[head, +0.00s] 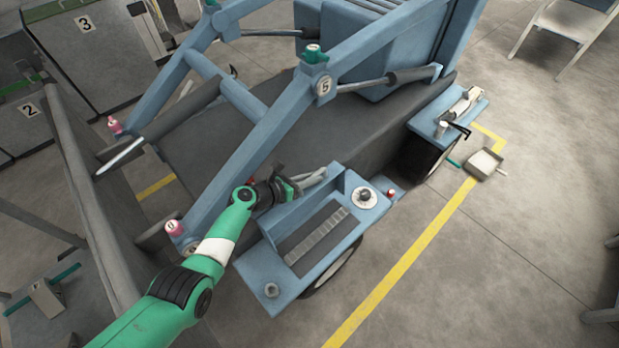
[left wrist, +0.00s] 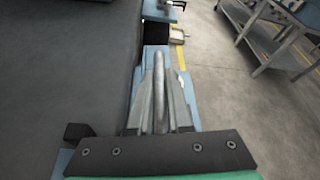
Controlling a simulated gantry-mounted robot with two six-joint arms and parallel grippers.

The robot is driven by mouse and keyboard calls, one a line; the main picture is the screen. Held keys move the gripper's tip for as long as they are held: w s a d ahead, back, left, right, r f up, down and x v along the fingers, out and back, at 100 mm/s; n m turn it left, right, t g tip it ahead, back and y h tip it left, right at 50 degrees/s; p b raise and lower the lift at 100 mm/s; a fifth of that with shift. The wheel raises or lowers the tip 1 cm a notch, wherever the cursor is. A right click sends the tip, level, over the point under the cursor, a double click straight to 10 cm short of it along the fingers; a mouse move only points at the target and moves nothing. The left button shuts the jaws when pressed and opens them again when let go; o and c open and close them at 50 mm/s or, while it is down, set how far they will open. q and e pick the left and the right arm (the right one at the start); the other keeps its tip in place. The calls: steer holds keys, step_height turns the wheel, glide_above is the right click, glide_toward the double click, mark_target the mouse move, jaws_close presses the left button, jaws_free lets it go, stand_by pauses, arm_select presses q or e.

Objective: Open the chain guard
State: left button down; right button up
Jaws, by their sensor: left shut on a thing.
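The chain guard (head: 300,210) looks like a blue panel standing up along the back edge of a blue housing on the machine's near side. Beside it, a row of grey chain links (head: 318,235) lies exposed in a dark recess. My left gripper (head: 314,178) reaches in from the left, at the guard's upper edge. In the left wrist view my left gripper (left wrist: 160,85) is shut on a grey rod-like handle (left wrist: 159,80) running between its fingers. The handle's join to the guard is hidden. My right gripper is in neither view.
The blue housing (head: 290,280) carries a round dial (head: 364,198) and a red knob (head: 390,194). A thick blue lift arm (head: 265,140) slopes close behind my left gripper. A small tray (head: 485,164) lies by the yellow floor line (head: 425,238).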

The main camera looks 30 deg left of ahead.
arm_select(q)
steer(key=shift+w+a, duration=0.1)
steer(key=shift+a, duration=0.3)
steer(key=shift+f, duration=0.15)
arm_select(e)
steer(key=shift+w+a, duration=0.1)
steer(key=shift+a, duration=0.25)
arm_select(q)
steer(key=c, duration=0.8)
jaws_free()
steer(key=shift+w, duration=0.1)
steer(key=shift+c, duration=0.2)
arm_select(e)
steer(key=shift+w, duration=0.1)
